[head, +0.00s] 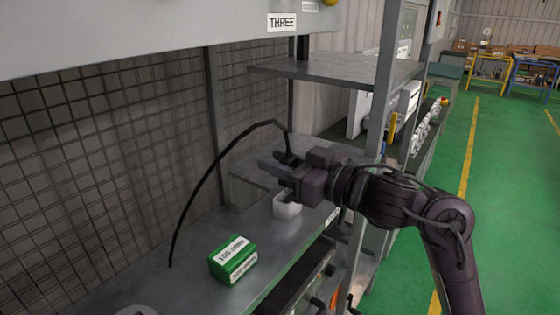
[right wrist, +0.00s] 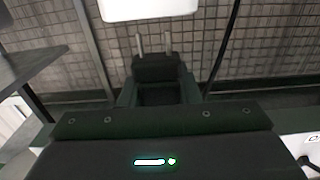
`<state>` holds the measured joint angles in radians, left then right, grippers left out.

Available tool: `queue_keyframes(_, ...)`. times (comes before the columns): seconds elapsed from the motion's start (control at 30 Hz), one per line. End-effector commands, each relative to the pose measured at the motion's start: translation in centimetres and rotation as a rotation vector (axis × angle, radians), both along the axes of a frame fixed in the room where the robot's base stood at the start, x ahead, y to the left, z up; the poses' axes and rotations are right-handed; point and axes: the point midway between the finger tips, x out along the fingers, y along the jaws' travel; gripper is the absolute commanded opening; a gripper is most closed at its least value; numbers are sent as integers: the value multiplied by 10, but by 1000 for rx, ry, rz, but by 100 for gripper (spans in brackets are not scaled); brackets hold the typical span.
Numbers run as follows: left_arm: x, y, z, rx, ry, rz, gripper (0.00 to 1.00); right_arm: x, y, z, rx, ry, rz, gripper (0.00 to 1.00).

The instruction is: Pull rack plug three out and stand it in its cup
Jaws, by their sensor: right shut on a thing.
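My right gripper (head: 281,166) is shut on a dark plug (right wrist: 155,69), held above the grey workbench. In the right wrist view two metal pins stick out from the plug, between the fingers (right wrist: 159,93). A black cable (head: 213,167) arches from the plug over to the left and down to the bench. A small white cup (head: 287,207) stands on the bench below the gripper, partly covered by it. A THREE label (head: 282,22) is on the overhead panel. The plug's own marking is not readable. My left gripper is not in view.
A green and white box (head: 233,260) sits on the bench (head: 200,290) at front left. A grey shelf (head: 340,70) and upright post (head: 388,70) stand behind and right of the gripper. A mesh wall (head: 100,150) backs the bench. A white shape (right wrist: 148,8) tops the wrist view, unidentified.

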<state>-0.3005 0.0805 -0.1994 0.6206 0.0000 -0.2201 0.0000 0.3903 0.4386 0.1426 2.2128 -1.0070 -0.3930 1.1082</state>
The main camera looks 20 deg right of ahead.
Motion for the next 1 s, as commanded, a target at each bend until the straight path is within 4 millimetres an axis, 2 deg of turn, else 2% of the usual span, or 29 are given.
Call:
queue_keyframes(0.37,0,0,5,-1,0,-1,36,0,0,1,1,-1,-1,6)
queue_keyframes(1.0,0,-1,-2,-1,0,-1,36,0,0,-8,0,0,0,6)
